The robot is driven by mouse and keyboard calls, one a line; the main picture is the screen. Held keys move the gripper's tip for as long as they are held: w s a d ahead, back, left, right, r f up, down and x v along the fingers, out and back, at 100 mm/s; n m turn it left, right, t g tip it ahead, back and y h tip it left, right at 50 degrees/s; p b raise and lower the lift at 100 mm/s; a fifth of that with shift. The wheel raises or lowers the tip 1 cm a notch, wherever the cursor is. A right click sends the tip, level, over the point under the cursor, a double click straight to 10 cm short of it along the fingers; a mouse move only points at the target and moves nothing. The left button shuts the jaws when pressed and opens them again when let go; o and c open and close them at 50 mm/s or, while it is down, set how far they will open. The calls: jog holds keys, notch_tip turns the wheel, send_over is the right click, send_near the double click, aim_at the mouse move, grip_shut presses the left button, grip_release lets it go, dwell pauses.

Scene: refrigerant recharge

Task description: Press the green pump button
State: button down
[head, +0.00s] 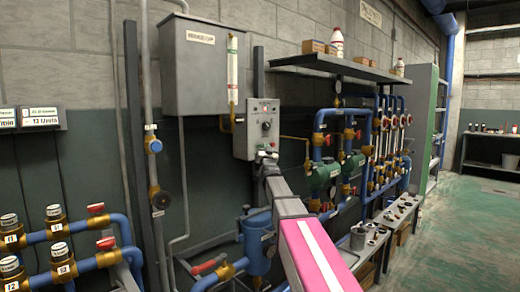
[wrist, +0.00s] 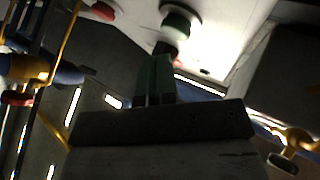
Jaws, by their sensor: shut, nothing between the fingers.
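A grey control box (head: 241,137) hangs on the wall in the head view, with a dark round knob on its face. My gripper (head: 264,155) is at the lower part of this box. In the wrist view a round green button (wrist: 181,22) with a pale collar sits on the light panel at the top. My gripper's fingers (wrist: 160,80) are shut together and empty, with their tips just below the green button. I cannot tell whether they touch it. A red button (wrist: 100,11) lies to its left. I cannot make out the green button in the head view.
A large grey cabinet (head: 200,65) hangs above left of the box. Blue pipes with green pumps (head: 325,177) and a shelf (head: 335,67) are to the right. A blue tank (head: 257,242) stands below. Open green floor (head: 470,230) lies far right.

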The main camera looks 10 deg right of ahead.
jog(key=shift+w, duration=0.1)
dwell(0.3)
jog(key=shift+w+a, duration=0.25)
jog(key=shift+w+a, duration=0.3)
jog(key=shift+w, duration=0.15)
dwell(0.9)
jog(key=shift+s+d, duration=0.1)
jog(key=shift+s, duration=0.05)
jog(key=shift+s+d, duration=0.45)
jog(key=shift+s, duration=0.15)
dwell(0.3)
jog(key=s+d, duration=0.1)
jog(key=s, duration=0.1)
jog(key=s+d, duration=0.2)
dwell(0.5)
jog(key=shift+s, duration=0.1)
dwell(0.5)
